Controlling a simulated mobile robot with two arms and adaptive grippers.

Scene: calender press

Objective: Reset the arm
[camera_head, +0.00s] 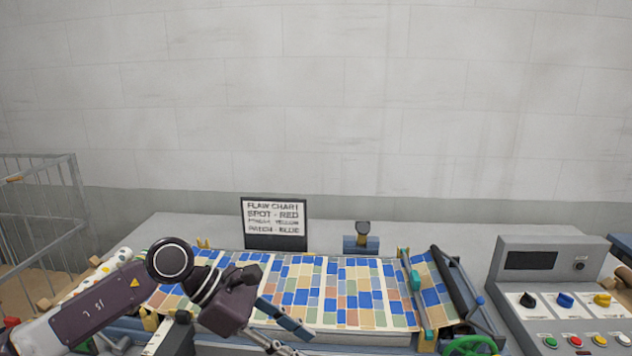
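My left arm comes in from the lower left and reaches over the front of the press. Its gripper (287,330) is at the lower middle, in front of the patterned sheet (330,285). Its two fingers look spread apart, with nothing seen between them; the lower finger is partly cut off by the picture's bottom edge. The sheet has blue, yellow, green and reddish blocks and runs across the press bed. I cannot tell whether the gripper touches the press. My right arm and gripper are not in view.
A flaw chart sign (274,223) stands behind the sheet. A control panel (555,300) with knobs and coloured buttons is at the right. A green handwheel (470,345) is at the bottom. A wire cage (38,225) stands at the left. Space above the sheet looks clear.

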